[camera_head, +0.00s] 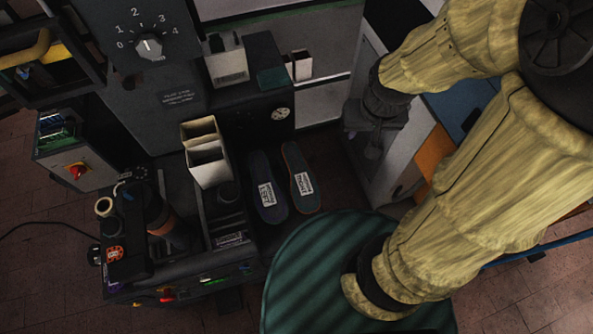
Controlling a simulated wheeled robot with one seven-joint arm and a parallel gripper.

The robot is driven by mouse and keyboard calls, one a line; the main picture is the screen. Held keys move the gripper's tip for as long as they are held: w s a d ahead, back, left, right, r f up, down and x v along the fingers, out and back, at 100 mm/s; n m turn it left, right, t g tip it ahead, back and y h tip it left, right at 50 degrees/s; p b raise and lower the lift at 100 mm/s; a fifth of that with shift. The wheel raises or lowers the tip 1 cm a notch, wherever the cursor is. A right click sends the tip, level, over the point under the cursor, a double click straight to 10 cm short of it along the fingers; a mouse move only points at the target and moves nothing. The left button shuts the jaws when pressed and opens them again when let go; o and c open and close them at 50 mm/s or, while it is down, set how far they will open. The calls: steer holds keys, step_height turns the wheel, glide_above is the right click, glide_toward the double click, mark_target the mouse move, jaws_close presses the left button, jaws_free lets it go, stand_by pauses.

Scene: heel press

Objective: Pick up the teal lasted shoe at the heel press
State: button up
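Two shoe-shaped things with white labels lie side by side on the dark surface right of the press. The right one (302,178) looks dark grey-teal with an orange edge, and the left one (266,187) looks darker and bluish purple. I take the right one for the teal lasted shoe, but the dim light leaves the colours unsure. My gripper (362,128) seems to be the dark grey part at the end of the yellow-sleeved arm, right of and apart from both shoes. Its fingers are too dark and small to tell open from shut.
The heel press (150,85) with its numbered dial stands at the left. Cream open boxes (205,155) stand left of the shoes. A round green ribbed surface (310,265) lies below them. A grey cabinet (395,165) stands at the right.

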steer(key=shift+o, duration=0.4)
steer(key=shift+s, duration=0.15)
steer(key=o, duration=0.4)
steer(key=shift+c, duration=0.2)
steer(key=o, duration=0.5)
steer(key=shift+n+g, duration=0.6)
steer(key=shift+n, duration=0.3)
steer(key=w+a+f+b, duration=0.1)
steer(key=w+f, duration=0.1)
steer(key=f, duration=0.1)
steer(key=w+a+f+b, duration=0.2)
steer(key=f, duration=0.1)
steer(key=w+a+f+b, duration=0.2)
steer(key=f, duration=0.1)
steer(key=shift+w+a+f, duration=0.25)
steer(key=shift+w, duration=0.05)
steer(key=n+g+b, duration=0.1)
steer(key=b, duration=0.3)
glide_above(296, 165)
step_height(296, 165, down, 13)
steer(key=shift+r, duration=0.2)
steer(key=shift+f, duration=0.1)
step_height(296, 165, down, 12)
steer(key=shift+s+f, duration=0.1)
